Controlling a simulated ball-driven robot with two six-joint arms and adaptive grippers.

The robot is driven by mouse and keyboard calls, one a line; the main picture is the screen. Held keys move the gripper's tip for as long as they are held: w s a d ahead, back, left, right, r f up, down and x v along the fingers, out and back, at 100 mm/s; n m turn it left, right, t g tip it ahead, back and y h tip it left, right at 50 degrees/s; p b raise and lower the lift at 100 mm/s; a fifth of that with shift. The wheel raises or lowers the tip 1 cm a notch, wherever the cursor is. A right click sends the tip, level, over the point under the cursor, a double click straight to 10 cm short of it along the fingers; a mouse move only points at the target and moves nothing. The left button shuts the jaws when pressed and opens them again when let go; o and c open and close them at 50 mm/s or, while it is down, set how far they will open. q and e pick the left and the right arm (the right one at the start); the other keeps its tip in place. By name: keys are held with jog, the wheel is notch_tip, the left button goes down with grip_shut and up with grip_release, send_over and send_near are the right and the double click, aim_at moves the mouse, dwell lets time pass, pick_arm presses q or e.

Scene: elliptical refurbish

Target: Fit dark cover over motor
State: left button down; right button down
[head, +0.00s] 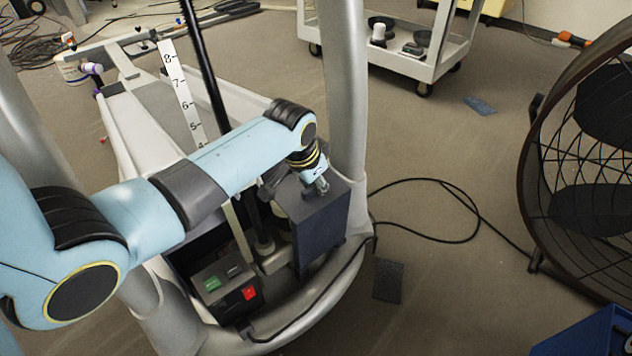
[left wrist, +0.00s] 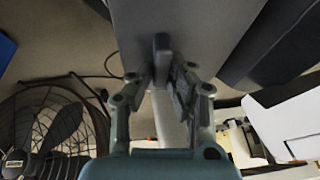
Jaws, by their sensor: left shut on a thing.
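The dark cover (head: 322,228) is a dark blue-grey box shape at the base of the elliptical, by the foot of its right upright. In the left wrist view the cover (left wrist: 185,25) fills the top middle. My left gripper (head: 318,188) is at the top of the cover. In the left wrist view my left gripper (left wrist: 162,75) is shut on a small upright tab of the cover between its fingers. The motor is not clearly seen; the cover and my arm hide that area. My right gripper is not in view.
A control box (head: 226,283) with green and red switches sits left of the cover. A large fan (head: 590,150) stands at the right, with a black cable (head: 440,240) on the floor. A white cart (head: 400,55) is behind. A blue bin (head: 590,335) is at lower right.

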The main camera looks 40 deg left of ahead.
pick_arm(q)
jog(key=c, duration=1.2)
grip_release()
jog(key=shift+f, duration=0.1)
jog(key=shift+s, duration=0.1)
jog(key=v, duration=1.2)
